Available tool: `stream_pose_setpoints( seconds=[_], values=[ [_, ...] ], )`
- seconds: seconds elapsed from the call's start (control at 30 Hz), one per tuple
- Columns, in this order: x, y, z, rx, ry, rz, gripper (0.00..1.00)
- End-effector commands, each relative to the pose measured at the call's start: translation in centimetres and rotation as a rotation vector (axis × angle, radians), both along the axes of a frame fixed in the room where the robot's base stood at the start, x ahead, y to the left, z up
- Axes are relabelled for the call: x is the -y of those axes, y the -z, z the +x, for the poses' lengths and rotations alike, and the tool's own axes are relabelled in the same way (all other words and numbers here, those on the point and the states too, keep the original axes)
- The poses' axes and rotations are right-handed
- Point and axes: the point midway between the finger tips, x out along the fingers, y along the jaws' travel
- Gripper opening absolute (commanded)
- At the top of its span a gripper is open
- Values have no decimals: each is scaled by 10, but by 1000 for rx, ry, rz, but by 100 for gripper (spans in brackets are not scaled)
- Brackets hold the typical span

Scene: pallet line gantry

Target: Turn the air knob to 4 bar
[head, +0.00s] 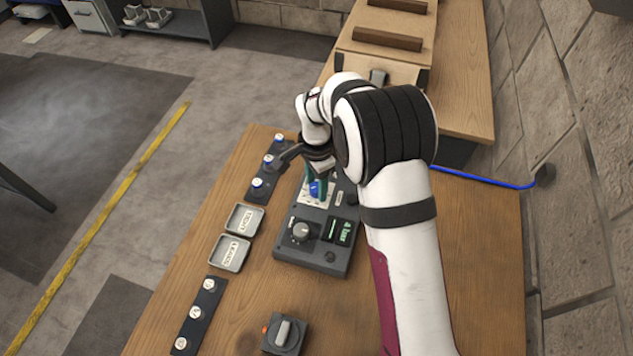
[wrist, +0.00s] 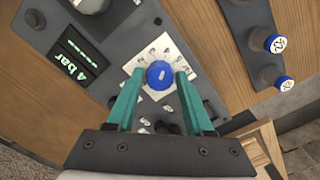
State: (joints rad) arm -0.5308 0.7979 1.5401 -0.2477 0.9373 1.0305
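The air knob is a round blue knob (wrist: 159,75) with a short white mark, set on a white dial plate (wrist: 176,49). My gripper (wrist: 160,72) has its two teal fingers on either side of the knob, their tips close to its sides. I cannot tell whether they touch it. In the head view, the blue knob (head: 315,189) shows below my gripper. A small display (wrist: 69,65) on the dark control panel (head: 283,248) reads "4 bar" in green. A second display (wrist: 84,47) beside it shows only green dashes.
A strip of white buttons (head: 195,312) and a grey rotary switch (head: 284,333) are nearer the front.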

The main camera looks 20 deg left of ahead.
Motion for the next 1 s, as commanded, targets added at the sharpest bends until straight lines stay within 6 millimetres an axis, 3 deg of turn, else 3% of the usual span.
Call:
stream_pose_setpoints(
  seconds=[0.1, 0.47, 0.57, 0.83, 1.0],
  values=[
    [0, 0, 0, 0, -1, 0, 72],
    [0, -8, 0, 1, -1, 1, 72],
    [-1, -28, 1, 3, 0, 2, 72],
    [-1, -113, 1, 6, 0, 3, 72],
    [0, -147, 1, 3, -1, 2, 72]
  ],
)
